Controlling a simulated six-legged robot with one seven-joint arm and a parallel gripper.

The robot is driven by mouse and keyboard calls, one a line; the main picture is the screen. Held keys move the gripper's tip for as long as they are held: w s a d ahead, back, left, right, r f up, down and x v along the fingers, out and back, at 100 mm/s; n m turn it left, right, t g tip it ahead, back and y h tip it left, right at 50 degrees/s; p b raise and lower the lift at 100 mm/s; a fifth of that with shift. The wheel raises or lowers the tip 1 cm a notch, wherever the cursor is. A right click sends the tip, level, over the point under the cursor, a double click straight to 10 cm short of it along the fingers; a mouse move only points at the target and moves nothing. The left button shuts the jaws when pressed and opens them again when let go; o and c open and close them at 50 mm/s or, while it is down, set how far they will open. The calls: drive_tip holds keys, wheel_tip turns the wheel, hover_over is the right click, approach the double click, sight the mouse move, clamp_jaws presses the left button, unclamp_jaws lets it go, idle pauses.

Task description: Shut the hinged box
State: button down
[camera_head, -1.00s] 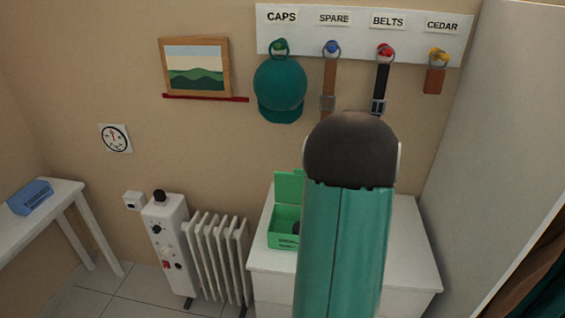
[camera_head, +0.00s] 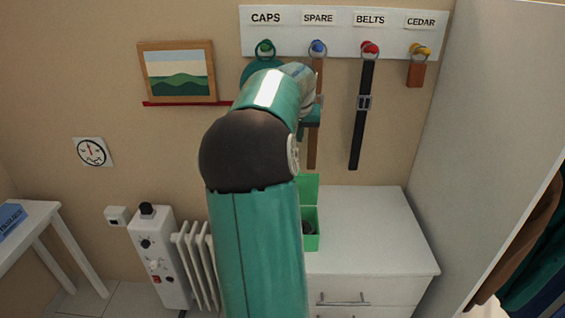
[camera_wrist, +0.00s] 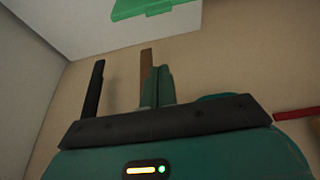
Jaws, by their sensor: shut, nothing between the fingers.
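The green hinged box (camera_head: 311,242) stands on the white dresser in the head view, partly hidden behind my arm. Its lid (camera_head: 309,187) is raised at the back, and something dark lies inside. A green part of the box (camera_wrist: 150,8) also shows at the top edge of the wrist view. My gripper (camera_head: 301,134) is above the box and apart from it, in front of the hanging brown belt. In the wrist view its teal fingers (camera_wrist: 157,72) are together, with nothing between them.
The white dresser top (camera_head: 375,230) is clear right of the box. A black belt (camera_head: 361,125), a brown belt (camera_head: 312,150) and a cedar block (camera_head: 415,75) hang on the wall. A white wardrobe side (camera_head: 480,130) stands right, a radiator (camera_head: 192,265) left.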

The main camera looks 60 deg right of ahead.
drive_tip(key=a+x, duration=0.1)
drive_tip(key=x, duration=0.9)
drive_tip(key=a, duration=0.1)
drive_tip(key=s+a, duration=0.1)
drive_tip(key=a, duration=0.1)
drive_tip(key=shift+s+a+r, duration=0.1)
drive_tip(key=shift+s+a, duration=0.1)
drive_tip(key=shift+a, duration=0.05)
drive_tip(key=shift+s+a, duration=0.1)
